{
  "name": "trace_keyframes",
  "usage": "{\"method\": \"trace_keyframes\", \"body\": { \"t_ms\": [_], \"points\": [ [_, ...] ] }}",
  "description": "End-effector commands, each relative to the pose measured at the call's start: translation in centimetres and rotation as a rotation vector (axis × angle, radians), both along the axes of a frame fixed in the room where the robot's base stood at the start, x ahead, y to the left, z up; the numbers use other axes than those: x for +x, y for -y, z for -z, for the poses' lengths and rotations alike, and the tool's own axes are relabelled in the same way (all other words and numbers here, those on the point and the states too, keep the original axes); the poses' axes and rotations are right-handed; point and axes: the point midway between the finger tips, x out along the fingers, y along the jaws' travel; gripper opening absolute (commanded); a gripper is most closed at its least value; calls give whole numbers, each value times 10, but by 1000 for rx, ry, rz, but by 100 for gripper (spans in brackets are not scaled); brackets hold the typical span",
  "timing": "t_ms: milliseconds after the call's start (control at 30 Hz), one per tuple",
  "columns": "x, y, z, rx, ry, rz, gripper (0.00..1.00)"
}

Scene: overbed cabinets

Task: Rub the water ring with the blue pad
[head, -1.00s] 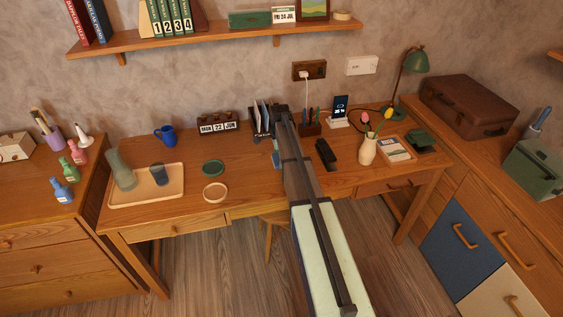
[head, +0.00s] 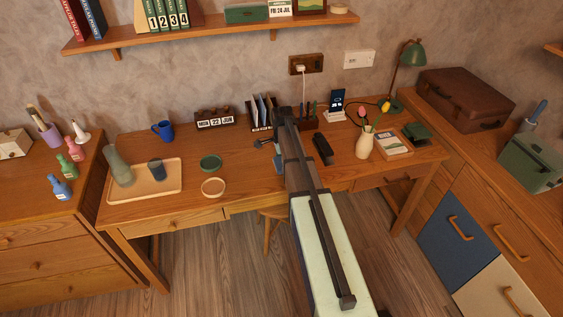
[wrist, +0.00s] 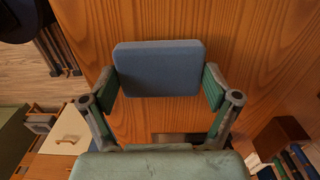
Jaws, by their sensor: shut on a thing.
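The blue pad (wrist: 160,66) is a rounded block held between the two green-lined fingers of my gripper (wrist: 160,86) in the wrist view. My gripper is shut on it, over the wooden desk top. I cannot tell whether the pad touches the wood. In the head view my arm covers most of the gripper, and only a small bluish part of the pad (head: 279,161) shows beside the arm. I cannot make out the water ring in either view; the pad or arm may hide it.
A letter rack (head: 261,111) stands behind. A black object (head: 323,149) and a vase (head: 364,145) stand to the right.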

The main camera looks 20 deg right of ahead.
Motion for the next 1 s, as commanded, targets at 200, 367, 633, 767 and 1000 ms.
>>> {"method": "trace_keyframes", "body": {
  "t_ms": [200,367,633,767,1000],
  "points": [
    [1,-1,-23,0,1,-1,55],
    [1,-2,-37,0,0,-2,55],
    [1,-3,-58,0,0,-4,55],
    [1,-3,-61,0,0,-4,55],
    [1,-3,-61,0,0,-4,55]
  ]
}}
